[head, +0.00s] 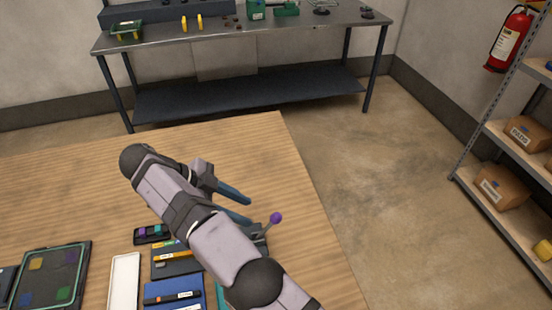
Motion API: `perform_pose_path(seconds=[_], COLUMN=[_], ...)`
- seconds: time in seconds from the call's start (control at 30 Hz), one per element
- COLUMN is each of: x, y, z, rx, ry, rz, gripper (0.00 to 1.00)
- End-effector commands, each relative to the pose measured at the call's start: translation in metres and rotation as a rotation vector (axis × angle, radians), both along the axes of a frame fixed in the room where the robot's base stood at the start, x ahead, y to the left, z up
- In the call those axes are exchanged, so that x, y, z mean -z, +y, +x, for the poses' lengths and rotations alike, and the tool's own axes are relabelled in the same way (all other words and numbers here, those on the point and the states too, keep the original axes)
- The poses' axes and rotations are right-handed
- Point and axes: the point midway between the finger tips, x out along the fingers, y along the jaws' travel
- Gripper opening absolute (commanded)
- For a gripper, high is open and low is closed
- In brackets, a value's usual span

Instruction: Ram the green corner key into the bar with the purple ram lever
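The purple ram lever (276,217) is a round purple knob on a thin grey rod, tilted up to the right. It rises from a dark fixture (260,238) partly hidden behind my arm. My gripper (237,195) is above the table, up and left of the knob and apart from it in the picture. A small dark tray (150,240) at the left of my arm holds small purple and green-teal pieces; I cannot make out a green corner key for certain. The bar is not identifiable.
Left of my arm are a white tray (124,284), a blue tray (162,297) and a dark green-edged board (52,272) with coloured squares. The wooden table (70,180) is clear at its far side. A steel bench (230,40) and a shelf (510,150) stand beyond.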

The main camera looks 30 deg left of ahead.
Motion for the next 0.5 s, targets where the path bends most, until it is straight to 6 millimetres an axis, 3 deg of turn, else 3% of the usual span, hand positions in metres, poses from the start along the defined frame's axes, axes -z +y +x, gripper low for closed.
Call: perform_pose_path(seconds=[0.17, 0.27, 0.37, 0.5], x=[-0.002, -0.003, -0.005, -0.007], y=[-0.004, -0.013, -0.031, -0.070], z=[0.010, 0.028, 0.054, 0.096], rx=[-0.011, -0.039, -0.083, -0.171], ry=[0.024, 0.072, 0.150, 0.294], rz=[-0.008, -0.026, -0.048, -0.073], gripper=[0.35, 0.35, 0.35, 0.35])
